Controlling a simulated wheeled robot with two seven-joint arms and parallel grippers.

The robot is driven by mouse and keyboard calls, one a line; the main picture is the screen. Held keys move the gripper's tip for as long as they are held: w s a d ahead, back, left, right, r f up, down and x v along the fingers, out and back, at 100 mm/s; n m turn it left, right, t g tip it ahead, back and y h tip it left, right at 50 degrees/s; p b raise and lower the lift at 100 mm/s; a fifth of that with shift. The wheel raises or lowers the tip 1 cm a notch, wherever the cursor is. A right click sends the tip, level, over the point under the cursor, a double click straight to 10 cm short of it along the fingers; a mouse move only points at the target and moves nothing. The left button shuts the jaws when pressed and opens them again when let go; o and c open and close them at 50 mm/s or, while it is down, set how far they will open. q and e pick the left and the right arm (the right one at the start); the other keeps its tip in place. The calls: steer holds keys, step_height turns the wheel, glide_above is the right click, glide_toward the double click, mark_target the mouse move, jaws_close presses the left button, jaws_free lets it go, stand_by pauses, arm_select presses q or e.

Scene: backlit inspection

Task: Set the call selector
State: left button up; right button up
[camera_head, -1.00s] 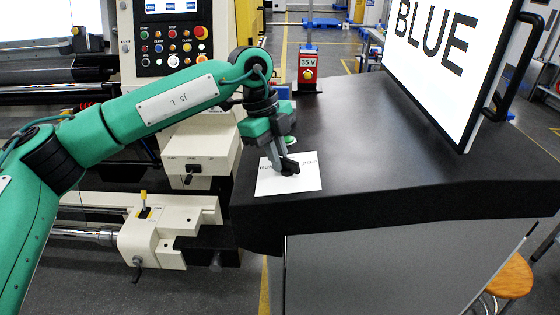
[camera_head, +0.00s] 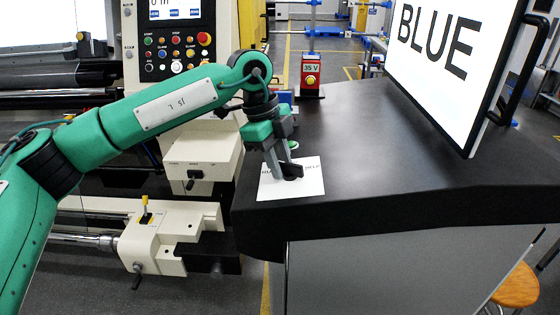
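The call selector is a white plate (camera_head: 309,187) lying on the near left corner of the black desk top. It has a black knob (camera_head: 292,171) in its middle. The word HELP is printed right of the knob; another word on the left is mostly covered by a finger. My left gripper (camera_head: 283,172) points down over the plate, its two grey fingers at the knob, one on its left and one behind it. I cannot tell whether they press on it. The knob's far side and its pointing direction are partly hidden. My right gripper is out of view.
A large lit screen reading BLUE (camera_head: 437,45) stands at the right of the desk (camera_head: 380,150). A red box marked 35 V (camera_head: 311,72) and a green button (camera_head: 292,144) are behind my gripper. A machine with a button panel (camera_head: 177,45) is at the left. The desk's middle is clear.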

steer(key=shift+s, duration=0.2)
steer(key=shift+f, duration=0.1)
